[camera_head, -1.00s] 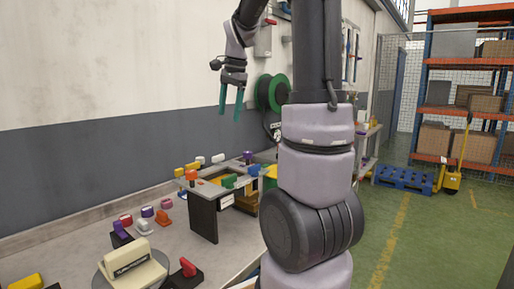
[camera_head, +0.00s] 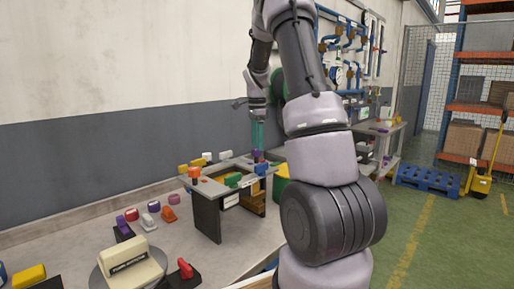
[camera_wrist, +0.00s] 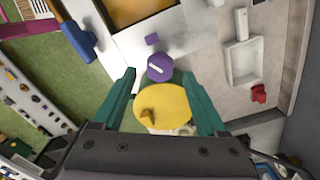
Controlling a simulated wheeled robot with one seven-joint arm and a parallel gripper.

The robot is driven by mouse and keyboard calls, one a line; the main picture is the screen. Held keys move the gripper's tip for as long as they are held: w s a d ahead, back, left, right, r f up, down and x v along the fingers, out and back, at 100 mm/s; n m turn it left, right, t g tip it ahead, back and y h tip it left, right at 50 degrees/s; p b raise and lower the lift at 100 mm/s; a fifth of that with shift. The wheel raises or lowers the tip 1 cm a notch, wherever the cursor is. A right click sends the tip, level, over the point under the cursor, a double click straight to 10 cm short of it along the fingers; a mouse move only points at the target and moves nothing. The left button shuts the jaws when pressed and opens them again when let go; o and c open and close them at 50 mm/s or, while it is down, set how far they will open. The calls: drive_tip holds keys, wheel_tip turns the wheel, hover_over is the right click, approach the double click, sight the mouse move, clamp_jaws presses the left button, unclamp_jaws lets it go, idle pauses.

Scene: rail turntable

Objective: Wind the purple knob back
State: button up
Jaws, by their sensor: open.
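A purple knob (camera_head: 257,155) stands near the far right end of the raised grey stand (camera_head: 207,187). In the wrist view the purple knob (camera_wrist: 159,68) has an angular outline and a white bar mark on its face. My gripper (camera_head: 258,138) points down above it, its teal fingers close over the knob in the picture. In the wrist view my gripper (camera_wrist: 159,78) is open, with a finger on either side of the knob and nothing held. A yellow disc (camera_wrist: 165,100) with a small darker pointer overlaps the knob's lower edge there. Contact cannot be told.
The stand carries an orange knob (camera_head: 193,173), a green block (camera_head: 232,180) and several other coloured pieces. The wall is close behind.

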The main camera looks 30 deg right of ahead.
sight(256, 156)
drive_tip(key=shift+f, duration=1.2)
clamp_jaws()
